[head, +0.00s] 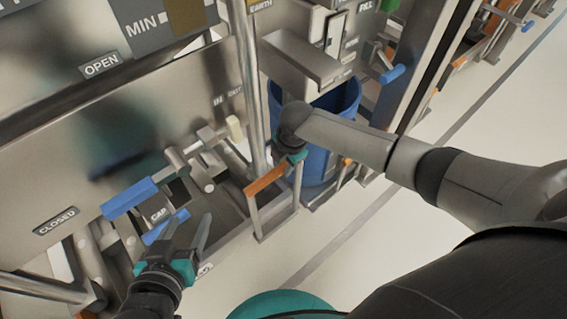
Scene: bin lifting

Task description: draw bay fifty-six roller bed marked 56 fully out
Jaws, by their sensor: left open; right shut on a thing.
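My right gripper (294,160) is shut at the right end of an orange-topped handle (265,179) on a grey frame in front of the blue bin. The wrist hides the exact contact. A bed with grey rollers (202,170) shows left of this handle, low on the steel front; more rollers show at the lower left. I cannot read a 56 on it; a label behind my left gripper is mostly hidden. My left gripper (186,226) is open, fingers pointing up the picture, near a blue bar (166,227) below the CAP label (158,215).
A blue bin (322,165) stands under a steel chute (303,60), behind my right forearm. A blue-gripped lever (130,197) juts out at the left, near the CLOSED plate (56,221). A vertical steel post (250,90) rises centrally. Pale floor (400,230) lies clear at the right.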

